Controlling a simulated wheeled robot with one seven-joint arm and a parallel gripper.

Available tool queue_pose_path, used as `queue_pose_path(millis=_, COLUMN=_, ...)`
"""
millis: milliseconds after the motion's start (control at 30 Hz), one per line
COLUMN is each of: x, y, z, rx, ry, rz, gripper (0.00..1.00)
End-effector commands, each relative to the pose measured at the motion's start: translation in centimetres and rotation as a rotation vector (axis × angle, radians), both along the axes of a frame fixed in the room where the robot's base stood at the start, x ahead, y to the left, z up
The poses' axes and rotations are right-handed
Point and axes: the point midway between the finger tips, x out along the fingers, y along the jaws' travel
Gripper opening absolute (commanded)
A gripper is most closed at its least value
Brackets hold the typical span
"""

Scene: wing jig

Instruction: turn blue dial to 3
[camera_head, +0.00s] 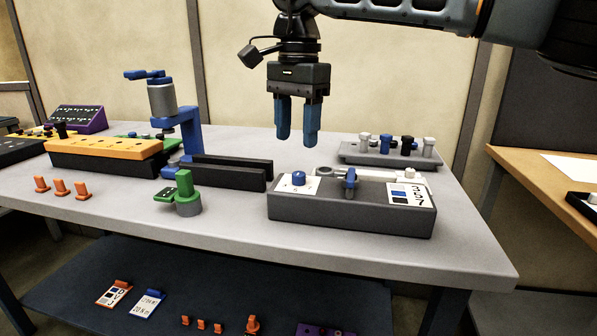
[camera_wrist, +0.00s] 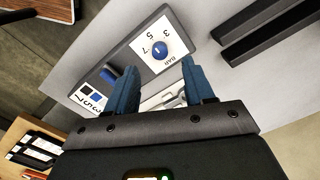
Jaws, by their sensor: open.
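The blue dial (camera_head: 299,177) sits on a white plate at the left end of a grey box (camera_head: 350,216). In the wrist view the dial (camera_wrist: 160,49) has the numbers 3, 5 and 7 around it and the word BAR. It bears a small pale mark, but I cannot tell which number it points to. My gripper (camera_head: 297,138) is open and empty, with blue fingers pointing down. It hangs above the dial and apart from it. In the wrist view the fingertips (camera_wrist: 160,72) lie on either side, just short of the dial.
A blue lever (camera_head: 349,181) and a white number card (camera_head: 408,193) share the box. A grey tray of pegs (camera_head: 390,157) stands behind it. Black rails (camera_head: 225,173), a green part (camera_head: 184,190) and a blue clamp stand (camera_head: 189,130) are to the left.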

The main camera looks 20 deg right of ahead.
Motion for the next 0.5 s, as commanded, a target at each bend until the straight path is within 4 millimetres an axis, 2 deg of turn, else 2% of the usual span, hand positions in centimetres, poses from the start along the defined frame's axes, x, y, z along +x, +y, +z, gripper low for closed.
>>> queue_pose_path(millis=100, x=0.1, y=-0.6, z=0.0, rx=-0.021, ry=-0.005, rz=-0.003, gripper=0.53)
queue_pose_path(millis=233, x=0.1, y=-0.6, z=-1.0, rx=-0.020, ry=-0.005, rz=-0.003, gripper=0.53)
queue_pose_path(millis=500, x=0.1, y=-0.5, z=-5.1, rx=-0.018, ry=-0.002, rz=-0.002, gripper=0.53)
